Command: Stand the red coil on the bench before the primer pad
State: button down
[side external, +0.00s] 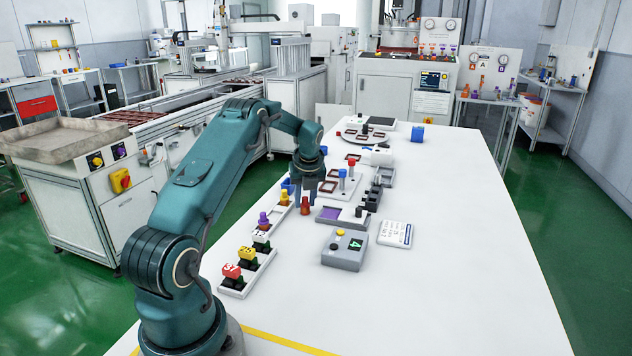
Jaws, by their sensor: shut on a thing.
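My gripper (305,194) points down over the bench, left of the middle. It is shut on a small dark red piece, which looks like the red coil (305,206). The coil looks upright at the fingertips, close above or touching the bench; I cannot tell which. The purple primer pad (328,213) lies in a grey tray just right of the coil, and the coil is apart from it. The fingers partly hide the coil's top.
A rack (236,285) with red, yellow and white numbered pieces stands in front, with purple and yellow-topped pieces behind. A grey box with a yellow button (343,250) and a card (395,234) stand to the right. The bench's right side is clear.

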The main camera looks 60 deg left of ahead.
jog(key=shift+f, duration=0.2)
jog(key=c, duration=0.6)
grip_release()
jog(key=shift+r, duration=0.15)
